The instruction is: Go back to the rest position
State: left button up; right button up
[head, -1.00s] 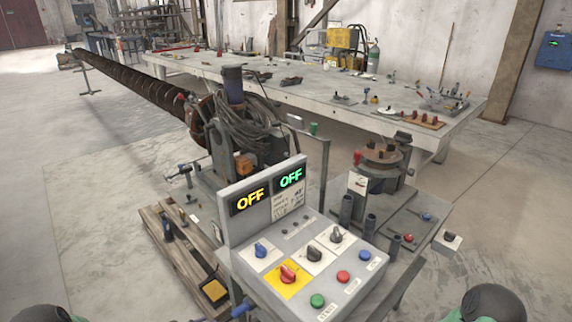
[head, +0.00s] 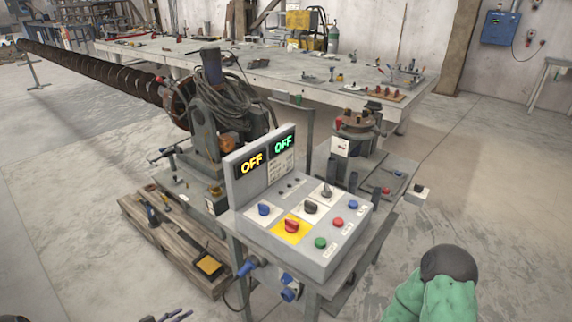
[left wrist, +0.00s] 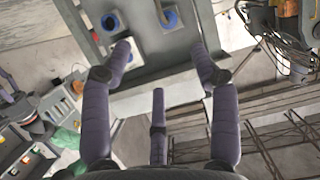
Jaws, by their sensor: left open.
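My left gripper (head: 174,315) shows only as dark fingertips at the bottom edge of the head view. In the left wrist view its purple-grey fingers (left wrist: 163,48) are spread apart with nothing between them. The control box (head: 300,238) stands to the right of it, with two displays (head: 267,155) reading OFF, a red switch on a yellow plate (head: 291,227) and several knobs and buttons. A grey surface with round blue parts (left wrist: 170,18) lies beyond the fingers in the left wrist view. A green piece of my right arm (head: 435,290) shows at lower right; its gripper is out of view.
A wooden pallet (head: 180,255) with tools lies left of the control box. Blue plugs (head: 290,288) and a cable hang below the box. The long auger (head: 90,68) runs to the back left. A long workbench (head: 225,62) stands behind.

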pick_arm(q)
jog(key=s+d+f+n+g+y+p, duration=0.1)
jog(key=d+f+n+g+y+p, duration=0.15)
jog(key=d, duration=0.45)
jog(key=d+f+n+g+y+p, duration=0.1)
jog(key=d+f+n+g, duration=0.1)
jog(key=d+n, duration=0.35)
jog(key=s+d+g+p, duration=0.1)
jog(key=s+d+g, duration=0.2)
jog(key=s+d, duration=0.2)
jog(key=s+d+n+g+y+p, duration=0.1)
jog(key=s+d+g, duration=0.2)
jog(key=s, duration=0.8)
jog(key=d, duration=0.2)
jog(key=shift+s+d+f, duration=0.35)
jog(key=shift+d, duration=0.05)
pick_arm(e)
jog(key=r, duration=0.5)
jog(key=shift+w+d+r, duration=0.15)
jog(key=shift+w+r, duration=0.05)
jog(key=shift+w, duration=0.05)
pick_arm(q)
jog(key=shift+a+g, duration=0.1)
jog(key=shift+g, duration=0.15)
